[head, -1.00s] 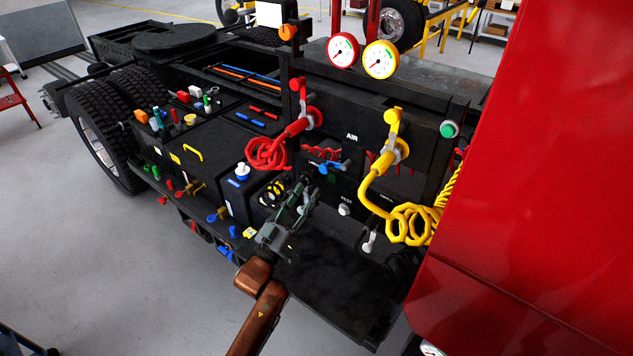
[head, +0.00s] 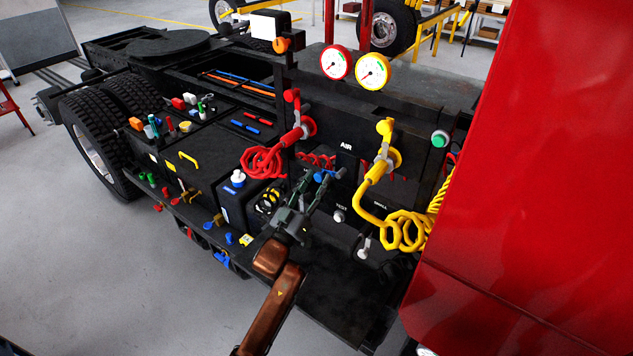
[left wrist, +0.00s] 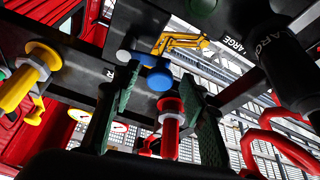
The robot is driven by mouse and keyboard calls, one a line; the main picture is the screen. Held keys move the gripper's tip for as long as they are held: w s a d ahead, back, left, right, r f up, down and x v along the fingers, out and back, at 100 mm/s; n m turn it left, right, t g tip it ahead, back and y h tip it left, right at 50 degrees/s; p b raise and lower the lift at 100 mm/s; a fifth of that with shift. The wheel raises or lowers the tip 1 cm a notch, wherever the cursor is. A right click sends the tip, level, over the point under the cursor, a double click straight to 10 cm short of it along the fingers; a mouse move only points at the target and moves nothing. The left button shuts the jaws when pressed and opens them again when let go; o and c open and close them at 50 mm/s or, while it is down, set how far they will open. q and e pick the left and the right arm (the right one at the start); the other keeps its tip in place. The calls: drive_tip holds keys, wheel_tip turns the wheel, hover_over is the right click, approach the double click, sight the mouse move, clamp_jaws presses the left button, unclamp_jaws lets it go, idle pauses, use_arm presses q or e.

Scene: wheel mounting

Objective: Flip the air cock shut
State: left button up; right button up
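The air cock, with a blue handle (head: 324,175), sits on the dark panel below the "AIR" label. My left gripper (head: 322,182) is in front of it, fingers pointing up at the panel. Its fingers are spread apart, and the blue handle appears between or just behind the tips. In the left wrist view the air cock's blue parts (left wrist: 158,76) lie between the two green-grey fingers (left wrist: 160,92), with visible gaps; I see no clear contact. The fingers partly cover the cock in the head view. My right gripper is in neither view.
A red coiled hose (head: 265,162) hangs left of the cock, and a yellow coiled hose (head: 405,230) hangs to the right. Two gauges (head: 336,62) stand above. A white knob (head: 339,216) is below. The red cab (head: 520,200) blocks the right side.

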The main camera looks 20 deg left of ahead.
use_arm(q)
drive_tip(key=shift+c, duration=0.7)
clamp_jaws()
drive_tip(key=shift+a+r+m+g+h, duration=0.15)
drive_tip(key=shift+r+m+h, duration=0.25)
drive_tip(key=shift+m, duration=0.6)
drive_tip(key=shift+d+r+m+g+h, duration=0.15)
drive_tip(key=shift+m+h, duration=0.35)
drive_tip(key=shift+m, duration=0.5)
drive_tip(key=shift+a, duration=0.1)
drive_tip(key=shift+o, duration=0.7)
unclamp_jaws()
drive_tip(key=v, duration=1.2)
drive_tip(key=shift+f, duration=0.1)
